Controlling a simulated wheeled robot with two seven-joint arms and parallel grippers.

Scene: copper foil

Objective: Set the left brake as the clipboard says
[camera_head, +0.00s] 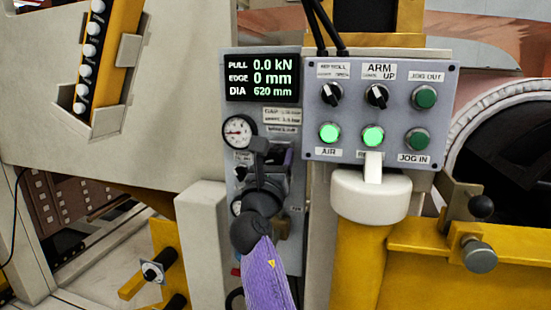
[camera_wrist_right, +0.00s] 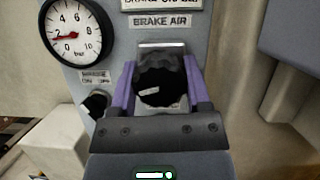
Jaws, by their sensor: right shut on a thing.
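My right gripper (camera_head: 262,165) reaches up to the grey brake panel (camera_head: 296,240) in the head view. In the right wrist view its two purple fingers (camera_wrist_right: 160,88) are shut on a round black knob (camera_wrist_right: 161,80) with a white mark. The knob sits under the BRAKE AIR label (camera_wrist_right: 160,21). A round gauge (camera_head: 239,131) is above and left of the gripper. It is larger in the right wrist view (camera_wrist_right: 76,32), with its red needle pointing left, low on the scale. My gripper hides the knob in the head view. No left gripper or clipboard shows.
A display (camera_head: 262,77) reads PULL 0.0 kN, EDGE 0 mm, DIA 620 mm. A button panel (camera_head: 380,112) with two lit green buttons is to the right, above a white-capped yellow post (camera_head: 370,195). A smaller black knob (camera_wrist_right: 97,103) is close left of my fingers.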

